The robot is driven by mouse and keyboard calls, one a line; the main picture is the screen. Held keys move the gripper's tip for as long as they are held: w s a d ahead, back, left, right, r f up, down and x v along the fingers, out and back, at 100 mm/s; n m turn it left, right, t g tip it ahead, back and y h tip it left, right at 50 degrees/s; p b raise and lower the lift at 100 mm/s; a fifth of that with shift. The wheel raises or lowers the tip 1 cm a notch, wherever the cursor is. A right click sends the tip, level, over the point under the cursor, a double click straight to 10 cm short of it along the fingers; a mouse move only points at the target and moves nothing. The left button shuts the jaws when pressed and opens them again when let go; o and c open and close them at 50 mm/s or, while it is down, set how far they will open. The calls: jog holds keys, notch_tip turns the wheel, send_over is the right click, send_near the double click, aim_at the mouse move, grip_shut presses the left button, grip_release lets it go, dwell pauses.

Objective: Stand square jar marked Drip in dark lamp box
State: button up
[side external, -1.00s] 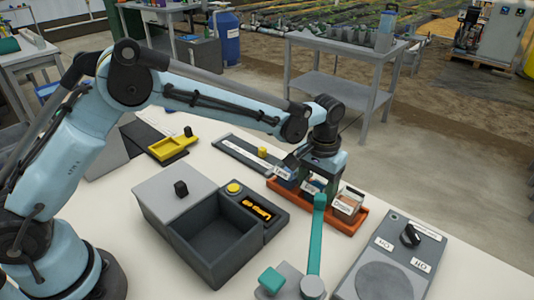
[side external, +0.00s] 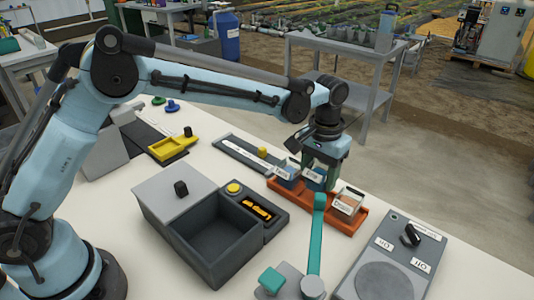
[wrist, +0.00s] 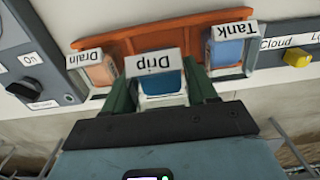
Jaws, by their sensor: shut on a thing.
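The square jar marked Drip (wrist: 161,83), with blue contents and a white labelled lid, sits between the green fingers of my gripper (side external: 318,178). The gripper is shut on it over the orange tray (side external: 338,222). The jar seems slightly raised, but its base is hidden. In the wrist view, the Drain jar (wrist: 98,70) is to its left and the Tank jar (wrist: 229,47) to its right, both in the tray. The dark box (side external: 208,262) is left of the tray in the side view. Its main compartment is open and empty, and a grey lid (side external: 175,190) with a black knob lies behind it.
The box's side section has a yellow button (side external: 234,188) and a yellow piece (side external: 257,208). A slider with a yellow knob (side external: 262,152) lies behind the tray.

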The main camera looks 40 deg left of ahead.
notch_tip(320, 180, up, 9)
dwell(0.5)
jog(key=s+a+f+n, duration=0.1)
jog(key=s+a+n, duration=0.3)
jog(key=s+n, duration=0.65)
jog(key=s+a+f+n, duration=0.1)
jog(key=s+a+n, duration=0.2)
jog(key=s+n, duration=0.8)
jog(key=shift+s+f+m, duration=0.4)
jog(key=shift+f+m, duration=0.2)
jog(key=shift+f, duration=1.1)
jog(key=shift+s+f+m, duration=0.45)
jog(key=shift+f+m, duration=0.1)
jog(key=shift+f, duration=1.2)
jog(key=shift+s+f+m, duration=0.4)
jog(key=shift+f+m, duration=0.2)
jog(key=shift+f, duration=1.1)
